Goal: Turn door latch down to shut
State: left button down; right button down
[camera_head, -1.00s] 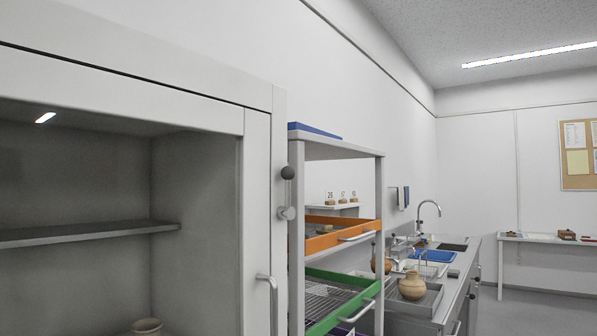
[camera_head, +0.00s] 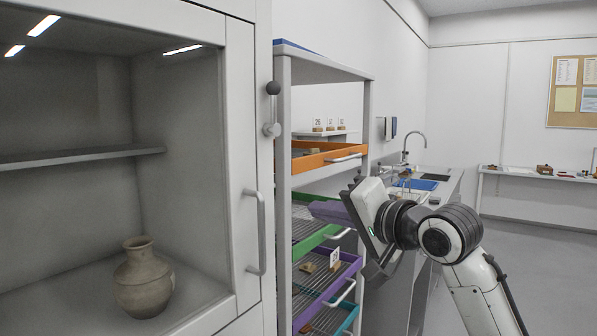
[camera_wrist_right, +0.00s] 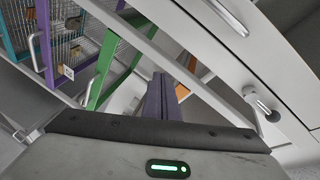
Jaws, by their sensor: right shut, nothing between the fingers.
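The door latch (camera_head: 272,112) is a short grey lever with a black ball knob at its top, on the cabinet's right edge. It points up from its round pivot. The latch also shows at the right of the right wrist view (camera_wrist_right: 262,104). The cabinet door (camera_head: 240,150) has a glass pane and a vertical bar handle (camera_head: 258,232), and looks flush with its frame. My right gripper (camera_head: 318,210) is shut and empty, its purple fingers pointing left, below and right of the latch and apart from it. Its fingers show mid-frame in the right wrist view (camera_wrist_right: 160,98). My left gripper is out of view.
A rack with orange (camera_head: 325,158), green and purple (camera_head: 325,285) trays stands right beside the cabinet, close to my right gripper. A clay jar (camera_head: 143,278) stands inside the cabinet. A sink counter (camera_head: 445,185) lies behind my right arm.

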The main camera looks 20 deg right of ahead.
aim_at(273, 107)
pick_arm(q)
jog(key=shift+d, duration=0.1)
pick_arm(e)
jog(key=s+r+m, duration=0.1)
jog(key=s+r, duration=0.2)
jog(key=r, duration=0.4)
jog(key=s+d+r+m+t, duration=0.1)
jog(key=s+r, duration=0.2)
jog(key=r, duration=0.4)
jog(key=s+d+r+t+y, duration=0.1)
jog(key=s+r, duration=0.2)
jog(key=r, duration=0.5)
jog(key=shift+s+d+m, duration=0.15)
jog(key=shift+d+m, duration=0.05)
jog(key=shift+m, duration=0.2)
